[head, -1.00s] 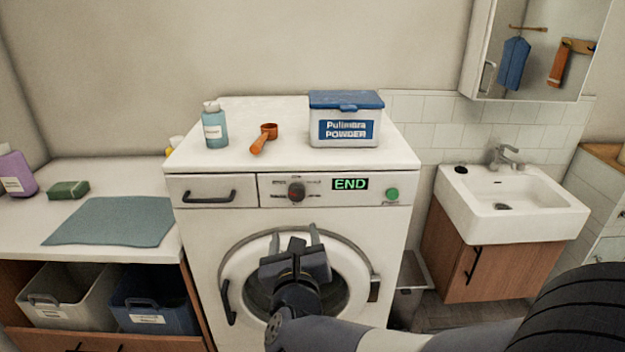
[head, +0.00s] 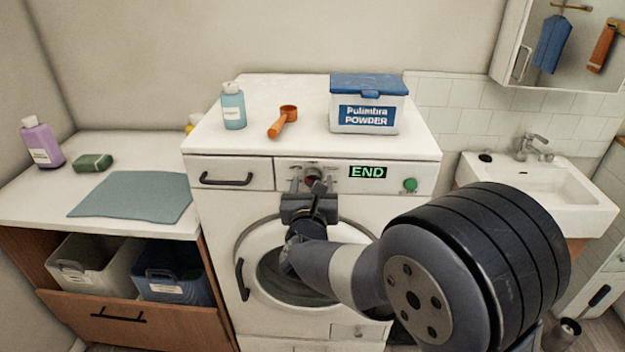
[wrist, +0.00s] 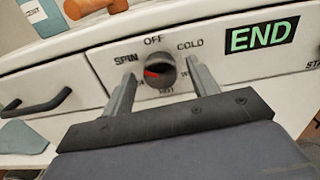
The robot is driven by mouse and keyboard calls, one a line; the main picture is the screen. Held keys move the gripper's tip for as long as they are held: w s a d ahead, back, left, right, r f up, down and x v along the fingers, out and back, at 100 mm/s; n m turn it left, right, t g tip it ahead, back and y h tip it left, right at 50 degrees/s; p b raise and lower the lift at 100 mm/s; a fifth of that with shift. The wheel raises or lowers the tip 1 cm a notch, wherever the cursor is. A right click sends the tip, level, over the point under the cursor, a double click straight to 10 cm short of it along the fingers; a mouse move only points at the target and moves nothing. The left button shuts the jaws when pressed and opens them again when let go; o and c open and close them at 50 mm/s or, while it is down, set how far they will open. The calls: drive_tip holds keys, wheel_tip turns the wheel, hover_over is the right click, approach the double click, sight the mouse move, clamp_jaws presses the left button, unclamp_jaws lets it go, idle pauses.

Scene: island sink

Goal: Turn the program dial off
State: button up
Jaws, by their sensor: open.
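The program dial (head: 312,173) is a dark round knob on the washing machine's front panel, left of the green END display (head: 368,172). In the wrist view the dial (wrist: 158,70) has a red mark on its left side, toward SPIN. OFF is printed above it, COLD at upper right and HOT below. My gripper (head: 312,184) is open in front of the panel. In the wrist view my gripper's (wrist: 161,70) two fingers appear on either side of the dial, with gaps to it. I cannot tell how far their tips are from the panel.
A closed drawer (head: 231,173) with a dark handle is left of the dial. A green button (head: 410,185) is at the right. The round door (head: 262,265) is below.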

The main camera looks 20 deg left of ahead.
drive_tip(key=shift+w, duration=0.25)
drive_tip(key=shift+c, duration=0.6)
drive_tip(key=c, duration=0.9)
